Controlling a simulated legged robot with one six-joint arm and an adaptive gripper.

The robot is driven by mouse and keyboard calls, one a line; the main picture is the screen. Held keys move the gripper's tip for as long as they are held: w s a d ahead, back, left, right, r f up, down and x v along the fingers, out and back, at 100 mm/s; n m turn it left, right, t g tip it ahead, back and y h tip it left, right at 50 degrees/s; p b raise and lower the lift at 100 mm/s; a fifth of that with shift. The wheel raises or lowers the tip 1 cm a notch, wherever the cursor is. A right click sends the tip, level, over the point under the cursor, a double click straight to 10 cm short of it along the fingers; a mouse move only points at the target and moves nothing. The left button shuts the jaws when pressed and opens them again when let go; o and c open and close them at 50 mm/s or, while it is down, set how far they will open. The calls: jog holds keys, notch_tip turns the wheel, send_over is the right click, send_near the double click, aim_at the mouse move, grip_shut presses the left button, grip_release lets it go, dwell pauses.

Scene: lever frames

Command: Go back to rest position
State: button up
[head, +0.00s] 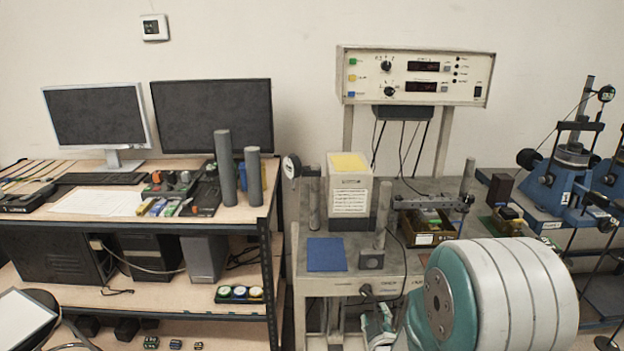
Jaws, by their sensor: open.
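A large white and teal rounded part of my arm fills the lower right of the head view, in front of the benches.
A grey bench (285,262) with a blue pad (326,254), a white box (348,195) and upright rods stands in the middle, below a control panel (416,76). A desk (120,222) with two monitors is at left. Blue lever machines (545,190) stand at right.

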jog(key=s+r+m+g, duration=0.45)
jog(key=s+r, duration=0.35)
jog(key=r, duration=0.3)
jog(key=s+r+m+g, duration=0.1)
jog(key=s+r+g, duration=0.1)
jog(key=s, duration=0.7)
jog(key=s+r+m+g, duration=0.2)
jog(key=s+r+g, duration=0.1)
jog(key=s, duration=0.6)
jog(key=shift+d, duration=0.2)
jog(key=shift+r+g, duration=0.1)
jog(key=shift+g, duration=0.15)
